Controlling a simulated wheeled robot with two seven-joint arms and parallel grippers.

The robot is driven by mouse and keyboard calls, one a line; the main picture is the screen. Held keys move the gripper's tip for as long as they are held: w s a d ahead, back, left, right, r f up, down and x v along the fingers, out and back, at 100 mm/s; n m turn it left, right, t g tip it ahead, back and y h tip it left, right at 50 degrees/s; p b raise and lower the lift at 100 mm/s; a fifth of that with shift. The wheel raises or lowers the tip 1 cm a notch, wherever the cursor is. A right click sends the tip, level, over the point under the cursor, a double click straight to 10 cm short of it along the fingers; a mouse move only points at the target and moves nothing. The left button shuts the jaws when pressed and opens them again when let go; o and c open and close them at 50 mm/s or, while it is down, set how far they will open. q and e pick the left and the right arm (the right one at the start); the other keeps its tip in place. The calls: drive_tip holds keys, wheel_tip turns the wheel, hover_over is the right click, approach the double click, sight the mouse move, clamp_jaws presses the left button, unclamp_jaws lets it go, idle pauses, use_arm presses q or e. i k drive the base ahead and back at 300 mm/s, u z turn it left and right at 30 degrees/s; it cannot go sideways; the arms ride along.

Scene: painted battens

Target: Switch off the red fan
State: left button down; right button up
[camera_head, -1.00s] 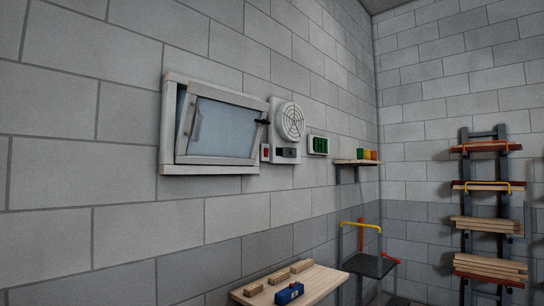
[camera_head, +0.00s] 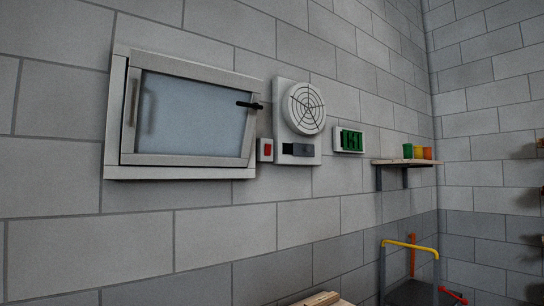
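A round, pale grey fan (camera_head: 304,108) with a dark spiral grille is mounted on a white wall plate; no red shows on its body. A dark grey box (camera_head: 298,149) sits on the plate just below the grille. A small white switch box with a red rocker (camera_head: 267,149) is on the wall at the left of the plate. Which way the rocker is set is too small to tell. Neither of my grippers is in view.
A framed window (camera_head: 190,115) with a dark handle is left of the switch. A green display (camera_head: 351,140) and a shelf (camera_head: 411,162) with several coloured cups are to the right. A wooden table edge (camera_head: 345,302) and a yellow-railed stand (camera_head: 410,245) are below.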

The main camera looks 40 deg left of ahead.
sight(267, 147)
drive_tip(key=u, duration=0.3)
drive_tip(key=i, duration=1.35)
drive_tip(key=u, duration=0.25)
